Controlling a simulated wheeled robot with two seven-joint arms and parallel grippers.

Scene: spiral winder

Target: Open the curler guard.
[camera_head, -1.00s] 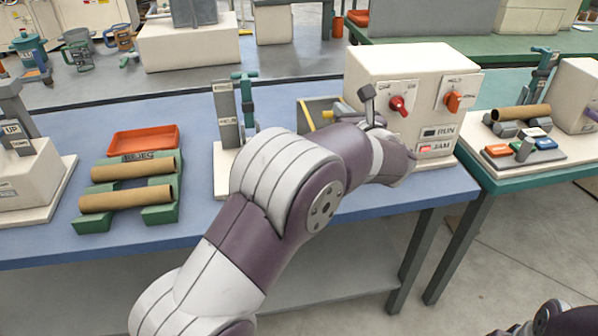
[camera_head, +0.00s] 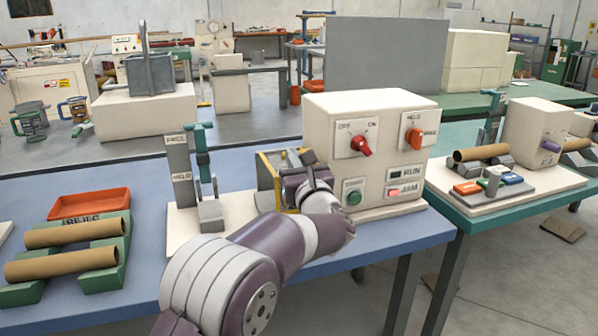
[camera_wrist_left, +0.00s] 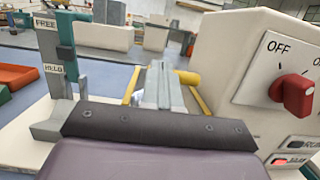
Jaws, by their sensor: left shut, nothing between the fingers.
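The curler guard, a yellow-edged frame (camera_head: 265,170), is at the left side of the cream winder machine (camera_head: 372,115), partly hidden by my left arm. In the left wrist view its yellow bars (camera_wrist_left: 199,95) show on both sides of my fingers. I cannot tell the guard's angle. My left gripper (camera_head: 308,160) is shut and empty at the guard, in front of the machine's left part. In the left wrist view the closed fingers (camera_wrist_left: 161,82) point forward between the yellow bars. Contact cannot be made out. My right gripper is not in view.
The machine front carries a red OFF/ON knob (camera_head: 362,146), an orange knob (camera_head: 413,137), a green button (camera_head: 353,198) and a lit red JAM lamp (camera_head: 393,192). A FREE/HELD post with a teal lever (camera_head: 203,158) stands left. Cardboard tubes (camera_head: 75,232) lie on green cradles.

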